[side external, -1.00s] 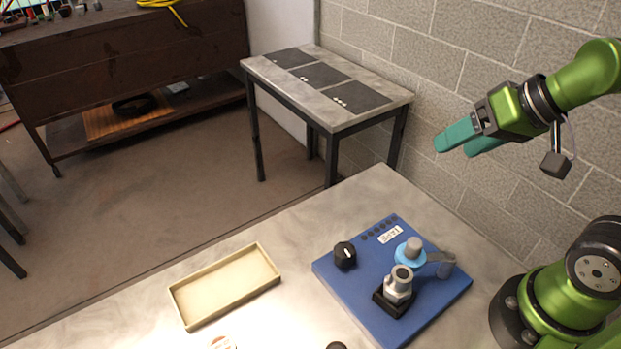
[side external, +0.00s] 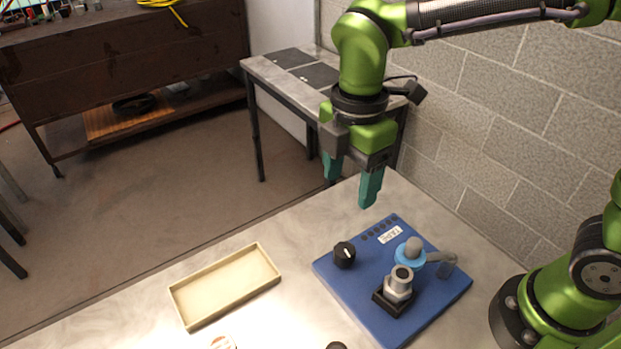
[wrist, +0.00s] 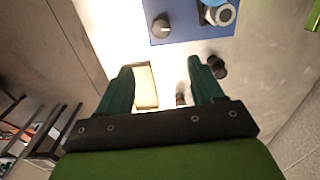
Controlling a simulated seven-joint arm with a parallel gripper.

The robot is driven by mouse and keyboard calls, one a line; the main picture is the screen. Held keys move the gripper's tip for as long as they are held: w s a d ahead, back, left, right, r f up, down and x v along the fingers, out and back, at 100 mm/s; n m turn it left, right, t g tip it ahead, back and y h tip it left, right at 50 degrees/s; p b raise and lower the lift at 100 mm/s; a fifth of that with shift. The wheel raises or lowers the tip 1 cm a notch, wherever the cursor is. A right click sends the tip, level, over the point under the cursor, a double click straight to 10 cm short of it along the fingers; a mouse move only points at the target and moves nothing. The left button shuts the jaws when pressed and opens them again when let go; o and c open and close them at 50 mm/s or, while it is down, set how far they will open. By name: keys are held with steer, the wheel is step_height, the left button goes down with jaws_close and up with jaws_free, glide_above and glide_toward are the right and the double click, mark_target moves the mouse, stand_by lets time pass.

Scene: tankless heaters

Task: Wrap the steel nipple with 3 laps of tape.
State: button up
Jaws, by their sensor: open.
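A grey metal fitting (side external: 401,281) stands upright in a black holder (side external: 391,303) on a blue board (side external: 338,290). I take it for the steel nipple, but cannot be sure. Its open top also shows in the wrist view (wrist: 224,14). A light-blue ring (side external: 407,257), perhaps the tape, sits around a grey post (side external: 413,244) just behind it, beside a grey arm (side external: 446,264). My gripper (side external: 352,192) is open and empty, pointing down above the table beyond the board's back edge. In the wrist view both fingers (wrist: 160,67) are apart with nothing between them.
The board carries a black knob (side external: 344,255) and a white label (side external: 390,235). A shallow beige tray (side external: 176,299) lies to the left. A small dark object (side external: 337,345) sits at the front edge. A block wall (side external: 500,130) stands at the right. The table's back left is clear.

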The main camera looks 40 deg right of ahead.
mark_target(344, 250)
steer(key=shift+n, duration=0.3)
step_height(344, 250, down, 17)
steer(key=shift+s+d, duration=0.1)
steer(key=c, duration=1.1)
steer(key=shift+o, duration=0.2)
